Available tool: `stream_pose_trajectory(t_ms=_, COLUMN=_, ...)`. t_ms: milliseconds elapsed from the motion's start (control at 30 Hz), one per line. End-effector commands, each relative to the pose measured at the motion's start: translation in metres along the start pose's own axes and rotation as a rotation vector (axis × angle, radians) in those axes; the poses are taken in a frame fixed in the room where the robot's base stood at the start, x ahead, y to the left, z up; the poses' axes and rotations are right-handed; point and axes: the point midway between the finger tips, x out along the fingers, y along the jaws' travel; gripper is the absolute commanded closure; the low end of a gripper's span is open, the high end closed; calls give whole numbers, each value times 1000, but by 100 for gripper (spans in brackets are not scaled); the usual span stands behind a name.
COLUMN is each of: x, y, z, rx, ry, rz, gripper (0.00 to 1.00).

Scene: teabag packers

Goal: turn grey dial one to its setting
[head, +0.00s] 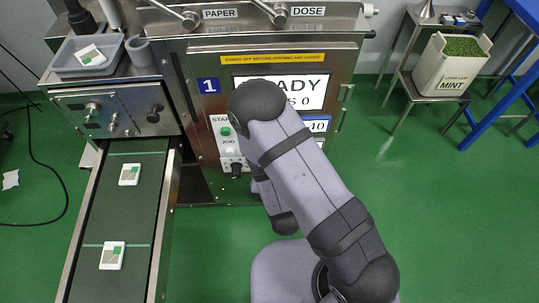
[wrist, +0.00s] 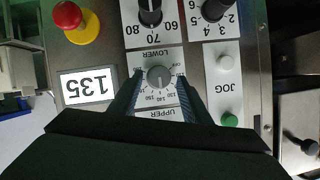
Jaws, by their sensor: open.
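The grey dial (wrist: 160,76) sits on a white scale plate in the wrist view, which looks upside down. The word LOWER is above it in the picture and UPPER below it. My gripper (wrist: 160,80) is open, with one finger on each side of the dial. I cannot tell whether the fingers touch it. The dial's pointer is too small to read surely. A white display (wrist: 87,86) beside it reads 135, upside down. In the head view my arm hides the dial and the gripper, in front of the machine with the blue 1 plate (head: 208,86).
In the wrist view, a black knob (wrist: 150,14) and a second black knob (wrist: 214,8) stand above the dial. A red stop button (wrist: 68,15) is at upper left. The machine's READY screen (head: 300,90) is lit.

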Motion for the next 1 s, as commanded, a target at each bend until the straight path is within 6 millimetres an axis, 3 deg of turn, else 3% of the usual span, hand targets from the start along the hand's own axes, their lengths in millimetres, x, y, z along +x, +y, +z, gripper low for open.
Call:
stream_pose_trajectory(t_ms=600, x=-28, y=-20, z=-68, rx=0, ry=0, rz=0, gripper=56)
stream_pose_trajectory(t_ms=1000, x=-34, y=-23, z=-81, rx=0, ry=0, rz=0, gripper=56)
